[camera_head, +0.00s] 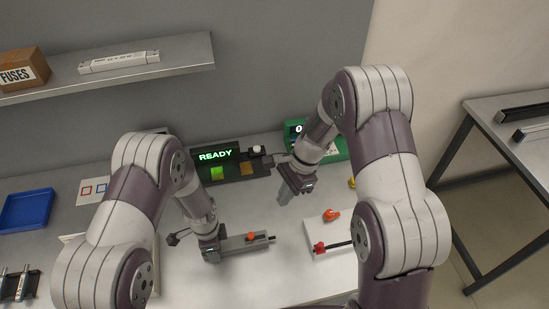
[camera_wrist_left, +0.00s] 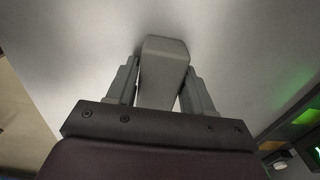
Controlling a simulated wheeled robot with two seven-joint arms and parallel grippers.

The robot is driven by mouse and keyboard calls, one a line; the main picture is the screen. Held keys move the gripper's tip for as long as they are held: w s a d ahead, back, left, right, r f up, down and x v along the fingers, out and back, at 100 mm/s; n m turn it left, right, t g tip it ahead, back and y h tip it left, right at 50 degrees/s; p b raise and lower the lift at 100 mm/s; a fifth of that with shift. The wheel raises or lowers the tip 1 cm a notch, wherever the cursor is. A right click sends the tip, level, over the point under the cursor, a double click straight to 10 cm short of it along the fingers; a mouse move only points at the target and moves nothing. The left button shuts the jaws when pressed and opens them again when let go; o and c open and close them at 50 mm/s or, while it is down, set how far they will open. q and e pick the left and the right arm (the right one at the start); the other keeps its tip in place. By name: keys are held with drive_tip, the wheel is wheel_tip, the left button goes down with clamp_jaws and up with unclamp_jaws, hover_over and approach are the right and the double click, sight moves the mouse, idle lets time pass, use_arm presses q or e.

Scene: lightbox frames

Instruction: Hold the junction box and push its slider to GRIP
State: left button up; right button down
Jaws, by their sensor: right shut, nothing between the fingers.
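The junction box (camera_head: 238,243), a long grey block, lies on the bench with an orange slider knob (camera_head: 251,237) on its top and a thin dark rod at its right end. My left gripper (camera_head: 211,254) is at its left end. In the left wrist view the fingers of my left gripper (camera_wrist_left: 160,85) close on both sides of the grey junction box (camera_wrist_left: 163,65). My right gripper (camera_head: 284,198) is shut and empty, above the bench, behind and to the right of the box. Any GRIP marking is too small to read.
A dark panel (camera_head: 231,171) showing READY stands at the back, with a green device (camera_head: 335,149) beside it. A white box (camera_head: 319,239) with orange and red knobs sits to the right. A blue tray (camera_head: 27,209) lies at the left. A shelf (camera_head: 185,53) hangs above.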

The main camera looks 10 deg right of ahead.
use_arm(q)
drive_tip(key=o, duration=0.4)
